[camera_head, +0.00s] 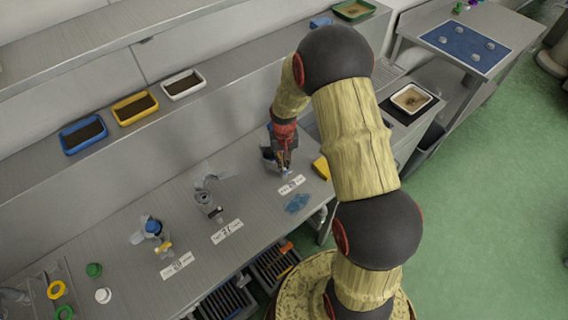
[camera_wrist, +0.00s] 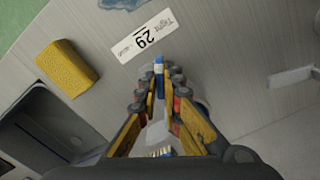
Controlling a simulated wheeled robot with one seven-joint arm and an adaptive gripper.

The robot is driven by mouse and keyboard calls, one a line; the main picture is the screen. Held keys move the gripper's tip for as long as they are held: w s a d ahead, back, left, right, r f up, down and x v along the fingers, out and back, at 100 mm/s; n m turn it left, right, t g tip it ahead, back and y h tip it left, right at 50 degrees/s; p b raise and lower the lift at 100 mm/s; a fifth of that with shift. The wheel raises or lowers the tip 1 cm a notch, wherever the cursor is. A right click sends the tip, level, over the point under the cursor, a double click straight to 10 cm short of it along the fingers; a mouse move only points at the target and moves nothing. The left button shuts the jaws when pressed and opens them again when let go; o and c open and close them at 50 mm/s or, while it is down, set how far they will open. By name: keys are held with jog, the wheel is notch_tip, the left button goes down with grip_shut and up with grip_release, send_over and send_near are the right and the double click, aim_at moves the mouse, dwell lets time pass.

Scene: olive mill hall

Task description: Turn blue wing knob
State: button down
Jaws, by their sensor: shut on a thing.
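My gripper (camera_head: 283,157) is low over the steel bench, at the rightmost of the fittings standing there. In the wrist view its yellow fingers (camera_wrist: 160,95) are close together, with a small blue piece (camera_wrist: 159,66) showing at their tips. I take this for the blue wing knob; the fingers hide most of it, so its wing angle cannot be told. A white label (camera_wrist: 146,36) marked "Tight" and "29" lies just beyond the tips. The same label shows in the head view (camera_head: 292,185).
A yellow sponge (camera_head: 321,167) lies right of the gripper. A blue patch (camera_head: 297,203) is in front. A grey fitting (camera_head: 206,201) and one with a blue cap (camera_head: 153,226) stand left. A shelf with trays (camera_head: 84,134) runs behind.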

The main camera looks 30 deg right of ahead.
jog(key=m, duration=0.6)
jog(key=shift+m, duration=0.3)
jog(key=m, duration=0.5)
jog(key=shift+m, duration=0.3)
jog(key=c, duration=2)
grip_release()
jog(key=shift+c, duration=0.2)
jog(key=shift+o, duration=0.4)
notch_tip(320, 180, up, 12)
